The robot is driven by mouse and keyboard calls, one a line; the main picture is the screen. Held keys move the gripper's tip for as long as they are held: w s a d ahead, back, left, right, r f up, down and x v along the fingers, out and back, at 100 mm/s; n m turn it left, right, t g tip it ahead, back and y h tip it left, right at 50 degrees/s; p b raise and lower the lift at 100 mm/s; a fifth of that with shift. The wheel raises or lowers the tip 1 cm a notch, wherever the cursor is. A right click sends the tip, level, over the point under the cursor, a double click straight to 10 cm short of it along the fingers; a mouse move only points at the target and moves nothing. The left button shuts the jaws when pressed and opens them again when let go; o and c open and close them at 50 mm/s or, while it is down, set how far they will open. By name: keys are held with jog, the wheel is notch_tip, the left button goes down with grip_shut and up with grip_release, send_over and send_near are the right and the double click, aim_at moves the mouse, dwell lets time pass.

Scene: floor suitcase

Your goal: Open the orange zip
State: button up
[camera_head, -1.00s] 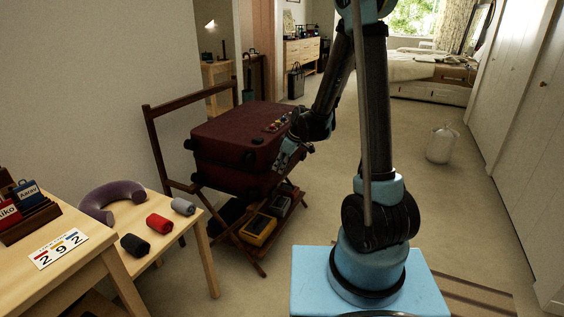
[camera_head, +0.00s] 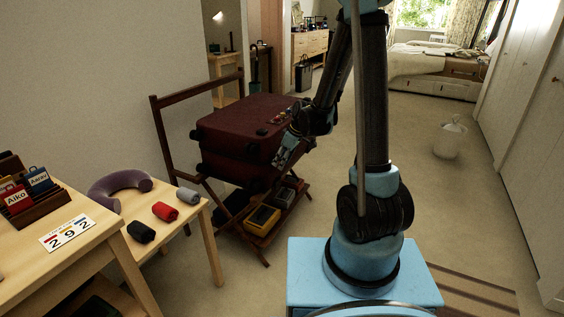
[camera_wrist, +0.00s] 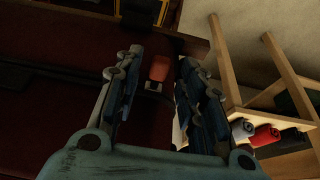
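The dark red suitcase (camera_head: 235,125) lies shut on a wooden folding rack. My gripper (camera_head: 284,153) is at its near right side in the head view. In the wrist view my gripper (camera_wrist: 162,62) is open, with one finger on each side of a small orange pull tab (camera_wrist: 158,68). The tab stands against the dark red suitcase wall (camera_wrist: 60,110). The fingers look apart from the tab, with a gap on both sides. How far the tab lies from the fingertips in depth I cannot tell.
The rack's wooden frame (camera_head: 155,135) rises behind the suitcase; a yellow-edged box (camera_head: 262,217) sits on its lower shelf. A light wood table (camera_head: 200,217) with rolled cloths and a purple neck pillow (camera_head: 118,183) stands at left. Carpet (camera_head: 440,190) at right is mostly clear.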

jog(key=shift+r, duration=0.1)
jog(key=v, duration=1.1)
jog(key=shift+d+r, duration=0.2)
jog(key=shift+r, duration=0.1)
